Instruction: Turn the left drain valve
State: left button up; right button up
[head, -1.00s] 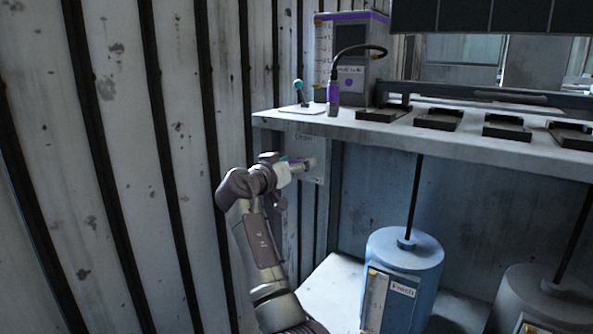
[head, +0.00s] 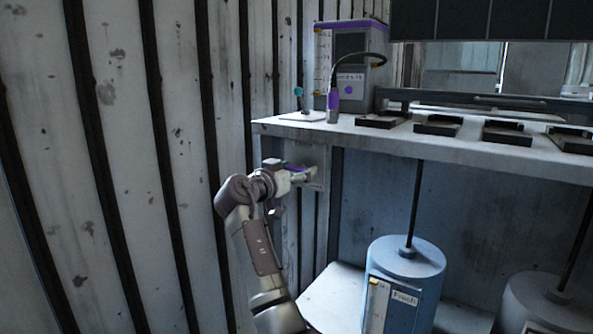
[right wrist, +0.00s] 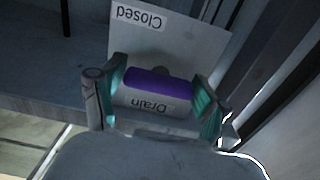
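The drain valve (right wrist: 158,90) has a handle with a purple top and a "Drain" label, which reads upside down in the right wrist view. Behind it is a pale plate (right wrist: 195,45) marked "Closed". My right gripper (right wrist: 160,98) has its teal-padded fingers at the two ends of the handle and appears shut on it. In the head view, my right gripper (head: 300,176) is at the plate below the left end of the shelf and hides most of the valve. My left gripper is not in view.
A shelf (head: 400,143) with several black trays runs above the valve. A purple-topped box (head: 350,65) and a small teal-topped lever (head: 299,98) stand on it. A blue tank (head: 404,262) stands below, right of my arm. A ribbed wall (head: 120,170) is on the left.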

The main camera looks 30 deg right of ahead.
jog(key=shift+o, duration=1.2)
jog(key=v, duration=1.2)
